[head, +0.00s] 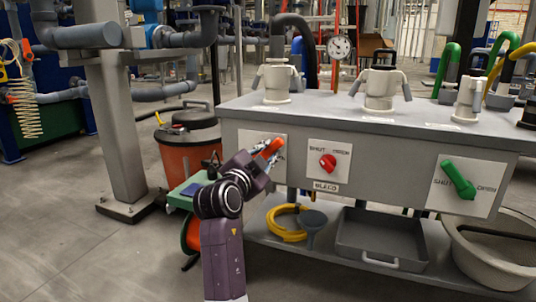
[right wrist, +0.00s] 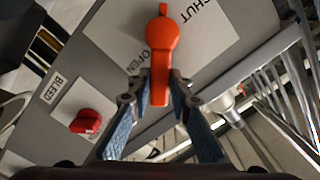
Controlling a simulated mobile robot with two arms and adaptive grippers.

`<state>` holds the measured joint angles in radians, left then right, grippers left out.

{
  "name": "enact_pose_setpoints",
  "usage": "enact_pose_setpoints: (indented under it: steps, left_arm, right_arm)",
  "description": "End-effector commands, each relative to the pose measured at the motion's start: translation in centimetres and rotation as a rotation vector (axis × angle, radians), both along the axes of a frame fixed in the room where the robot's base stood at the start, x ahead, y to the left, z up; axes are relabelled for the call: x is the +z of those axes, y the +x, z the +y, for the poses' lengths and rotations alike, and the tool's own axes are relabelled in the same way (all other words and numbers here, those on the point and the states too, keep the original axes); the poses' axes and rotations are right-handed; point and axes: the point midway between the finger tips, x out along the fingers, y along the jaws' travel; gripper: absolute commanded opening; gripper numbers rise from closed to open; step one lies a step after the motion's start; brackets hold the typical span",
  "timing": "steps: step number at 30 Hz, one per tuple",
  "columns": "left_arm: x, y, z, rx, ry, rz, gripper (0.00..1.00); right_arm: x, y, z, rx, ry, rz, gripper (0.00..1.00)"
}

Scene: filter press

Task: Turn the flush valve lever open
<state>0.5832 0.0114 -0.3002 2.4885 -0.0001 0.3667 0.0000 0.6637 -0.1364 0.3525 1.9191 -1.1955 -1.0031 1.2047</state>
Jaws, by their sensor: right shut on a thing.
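An orange lever (head: 273,147) is on a white plate (head: 250,140) at the left end of the grey panel. In the right wrist view the lever (right wrist: 162,42) has a round hub at the top and its handle runs down between my fingers. The words SHUT and OPEN are on the plate beside it. My right gripper (right wrist: 160,88) is shut on the handle, one blue-padded finger on each side. In the head view my right gripper (head: 266,158) partly covers the lever and plate. I see no flush label. My left gripper is not in view.
A red knob (head: 327,163) above a BLEED label and a green lever (head: 458,180) are farther right on the panel. A grey tray (head: 385,258), funnel (head: 313,220) and yellow hose (head: 283,232) lie on the lower shelf. An orange bucket (head: 185,150) stands left of my arm.

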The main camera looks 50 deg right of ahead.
Motion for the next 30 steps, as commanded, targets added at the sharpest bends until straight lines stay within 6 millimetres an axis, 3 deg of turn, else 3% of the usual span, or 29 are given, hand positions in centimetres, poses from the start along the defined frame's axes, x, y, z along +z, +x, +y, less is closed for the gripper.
enact_pose_setpoints:
  steps: [8,9,13,23,30]
  left_arm:
    - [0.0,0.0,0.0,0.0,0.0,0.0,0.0]
    - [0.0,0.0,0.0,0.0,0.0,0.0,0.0]
    - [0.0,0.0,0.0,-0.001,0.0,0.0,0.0]
    - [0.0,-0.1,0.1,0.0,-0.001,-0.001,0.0]
    - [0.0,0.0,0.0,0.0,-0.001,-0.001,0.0]
  right_arm:
    - [-0.1,-0.1,0.0,-0.001,0.007,-0.005,0.0]
    - [-0.1,-0.1,0.0,-0.001,0.007,-0.005,0.22]
    - [-0.1,-0.1,0.0,-0.001,0.006,-0.003,0.36]
    - [0.3,0.0,0.0,-0.001,0.003,-0.004,0.36]
    - [4.2,0.0,0.0,0.001,0.004,-0.01,0.36]
